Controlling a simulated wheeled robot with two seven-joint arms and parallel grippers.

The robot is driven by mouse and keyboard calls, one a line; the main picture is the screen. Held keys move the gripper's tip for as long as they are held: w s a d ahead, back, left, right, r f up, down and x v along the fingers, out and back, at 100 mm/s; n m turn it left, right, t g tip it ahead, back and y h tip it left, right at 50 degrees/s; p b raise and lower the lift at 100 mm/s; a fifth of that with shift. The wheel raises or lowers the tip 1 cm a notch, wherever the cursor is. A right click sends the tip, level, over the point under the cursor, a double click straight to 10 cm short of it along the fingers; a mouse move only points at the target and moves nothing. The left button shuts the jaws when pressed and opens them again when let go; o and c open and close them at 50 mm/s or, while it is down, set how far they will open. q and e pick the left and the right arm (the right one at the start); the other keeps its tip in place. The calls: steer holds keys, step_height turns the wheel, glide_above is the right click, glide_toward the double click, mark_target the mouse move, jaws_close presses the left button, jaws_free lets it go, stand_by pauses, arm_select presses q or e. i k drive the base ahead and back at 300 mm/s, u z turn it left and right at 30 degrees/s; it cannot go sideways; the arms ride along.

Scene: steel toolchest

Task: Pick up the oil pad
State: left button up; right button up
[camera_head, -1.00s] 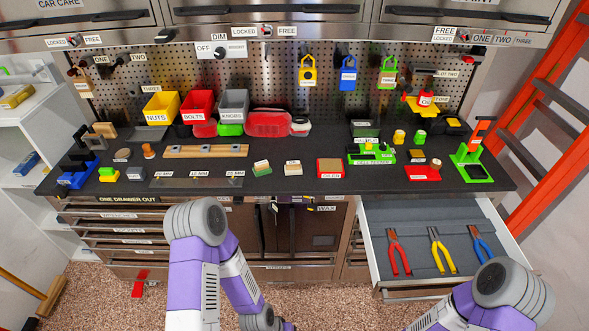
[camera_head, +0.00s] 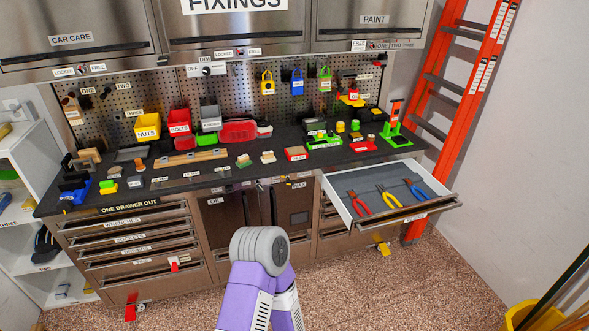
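No item on the bench carries a label I can clearly read as oil pad. A red tray with a tan pad on top (camera_head: 296,153) sits near the front edge of the black worktop, right of centre. Two small pale blocks, one with green (camera_head: 243,160) and one cream (camera_head: 268,156), lie left of it. One purple and grey arm of mine stands in front of the lower cabinet, well short of the worktop. Neither gripper is in view.
An open drawer (camera_head: 350,211) holding red, yellow and blue pliers juts out at the right. An orange ladder (camera_head: 448,95) stands beside the chest. A yellow bucket (camera_head: 530,318) is at lower right. The speckled floor in front is mostly clear.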

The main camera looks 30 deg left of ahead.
mark_target(268, 156)
steer(key=u, duration=0.7)
steer(key=i, duration=0.6)
steer(key=u, duration=0.9)
steer(key=i, duration=1.05)
steer(key=z, duration=0.3)
